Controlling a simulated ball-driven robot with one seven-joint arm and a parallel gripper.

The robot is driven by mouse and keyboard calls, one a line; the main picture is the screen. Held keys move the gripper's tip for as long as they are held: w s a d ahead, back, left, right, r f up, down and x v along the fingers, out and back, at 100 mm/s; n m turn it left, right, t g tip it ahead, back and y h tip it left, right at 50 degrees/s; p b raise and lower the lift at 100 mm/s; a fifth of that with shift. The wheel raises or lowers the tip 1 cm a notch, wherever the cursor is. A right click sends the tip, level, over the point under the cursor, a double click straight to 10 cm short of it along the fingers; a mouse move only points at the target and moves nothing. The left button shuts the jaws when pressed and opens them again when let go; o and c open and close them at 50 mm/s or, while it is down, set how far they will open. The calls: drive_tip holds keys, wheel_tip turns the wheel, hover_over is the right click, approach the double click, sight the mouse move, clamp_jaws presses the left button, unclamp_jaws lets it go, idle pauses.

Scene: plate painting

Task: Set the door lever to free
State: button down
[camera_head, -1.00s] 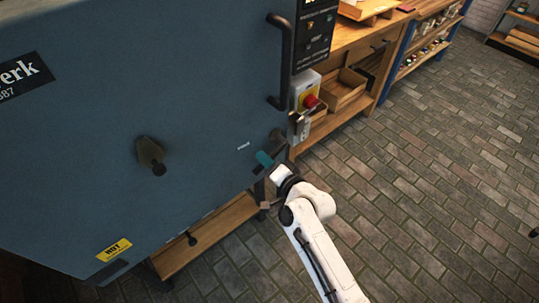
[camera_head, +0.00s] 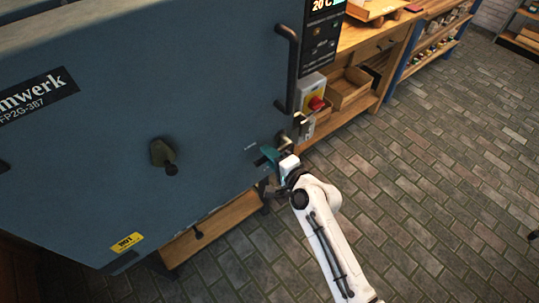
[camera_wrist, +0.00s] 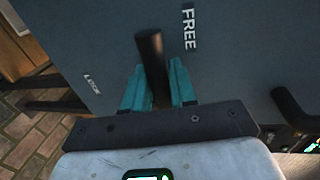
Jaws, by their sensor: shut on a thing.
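The door lever (camera_wrist: 149,48) is a dark round bar on the blue-grey door (camera_head: 215,110). In the wrist view it stands between the two teal fingers of my gripper (camera_wrist: 158,68), which is shut on it. The white word FREE (camera_wrist: 190,28) is printed just right of the lever's end. The word LOCK (camera_wrist: 92,85) is lower left, away from the bar. In the head view my gripper (camera_head: 269,156) is at the door's lower right edge and largely hides the lever.
A dark pull handle (camera_head: 287,68) is above my gripper on the door. A dark knob (camera_head: 163,156) sticks out mid-door. A wooden workbench (camera_head: 355,50) stands behind; the brick floor at right is clear.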

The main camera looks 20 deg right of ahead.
drive_tip(key=shift+r, duration=0.1)
drive_tip(key=c, duration=1.1)
unclamp_jaws()
drive_tip(key=shift+o, duration=0.2)
drive_tip(key=b+v, duration=0.1)
drive_tip(key=v, duration=0.9)
drive_tip(key=shift+s+d, duration=0.2)
drive_tip(key=shift+s, duration=0.15)
drive_tip(key=s+f+n+g, duration=0.6)
drive_tip(key=s+n+g, duration=0.15)
drive_tip(key=s, duration=0.35)
drive_tip(key=s+d+n+g+h, duration=0.2)
drive_tip(key=s+d+n+g, duration=0.1)
drive_tip(key=s, duration=0.5)
drive_tip(key=s+d+n+g+h, duration=0.3)
drive_tip(key=s+d, duration=0.1)
drive_tip(key=s, duration=0.4)
drive_tip(key=shift+s+n, duration=0.25)
drive_tip(key=shift+n, duration=0.1)
